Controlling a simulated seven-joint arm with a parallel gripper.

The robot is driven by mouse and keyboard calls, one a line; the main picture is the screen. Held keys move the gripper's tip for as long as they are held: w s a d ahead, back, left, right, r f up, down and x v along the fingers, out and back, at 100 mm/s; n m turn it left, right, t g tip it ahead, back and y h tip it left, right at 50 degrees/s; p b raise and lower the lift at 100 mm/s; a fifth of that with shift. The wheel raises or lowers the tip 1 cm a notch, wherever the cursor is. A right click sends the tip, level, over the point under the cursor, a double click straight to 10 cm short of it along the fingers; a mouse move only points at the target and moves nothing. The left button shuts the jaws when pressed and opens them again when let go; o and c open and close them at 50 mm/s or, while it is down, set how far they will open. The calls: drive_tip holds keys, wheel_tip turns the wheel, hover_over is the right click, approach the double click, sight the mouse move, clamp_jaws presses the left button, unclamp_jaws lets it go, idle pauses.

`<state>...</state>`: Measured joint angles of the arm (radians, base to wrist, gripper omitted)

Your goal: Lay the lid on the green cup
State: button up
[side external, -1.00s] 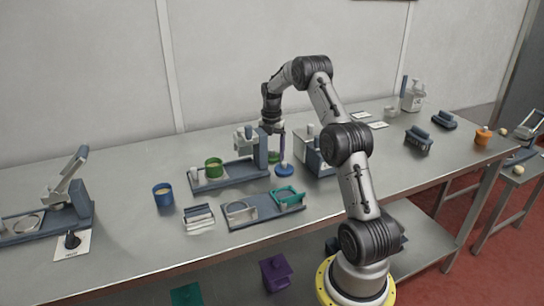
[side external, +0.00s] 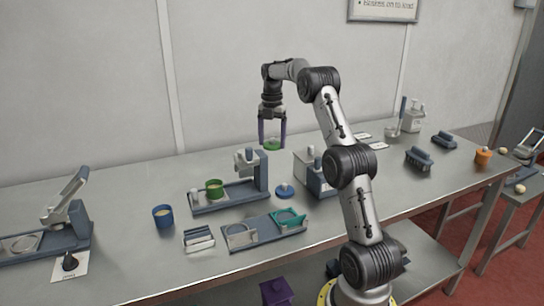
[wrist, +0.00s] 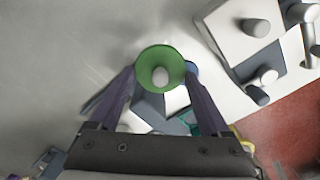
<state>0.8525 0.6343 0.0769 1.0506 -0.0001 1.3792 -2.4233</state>
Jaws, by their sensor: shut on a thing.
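My gripper (side external: 272,146) is shut on a green lid (side external: 271,143), holding it level in the air above the back of the bench. In the wrist view the green lid (wrist: 147,60) is a round disc with a pale knob between my gripper's fingers (wrist: 160,82). The green cup (side external: 214,191) stands upright and open on the blue-grey mixing stand (side external: 230,201), to the left of and below my gripper. Pale contents show inside it. The cup cannot be made out in the wrist view.
The stand's upright post and head (side external: 259,170) rise between the cup and my gripper. A blue lid (side external: 285,191) lies on the bench right of the stand. A blue cup (side external: 163,217) stands to the left. A tray with ring holders (side external: 264,230) lies in front.

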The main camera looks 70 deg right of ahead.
sight(272, 139)
wheel_tip(272, 139, up, 5)
drive_tip(key=shift+f, duration=0.15)
wheel_tip(272, 139, up, 6)
drive_tip(key=f, duration=0.1)
drive_tip(key=w+a, duration=0.6)
drive_tip(key=a, duration=0.3)
drive_tip(key=w+a, duration=0.6)
drive_tip(key=a, duration=0.3)
drive_tip(key=shift+w+a+f, duration=0.1)
drive_tip(key=shift+a+f, duration=0.1)
drive_tip(key=shift+f, duration=3.65)
drive_tip(key=shift+w+a+f, duration=0.1)
drive_tip(key=shift+a+f, duration=0.05)
drive_tip(key=shift+f, duration=3.65)
drive_tip(key=shift+f, duration=0.5)
drive_tip(key=o, duration=1.1)
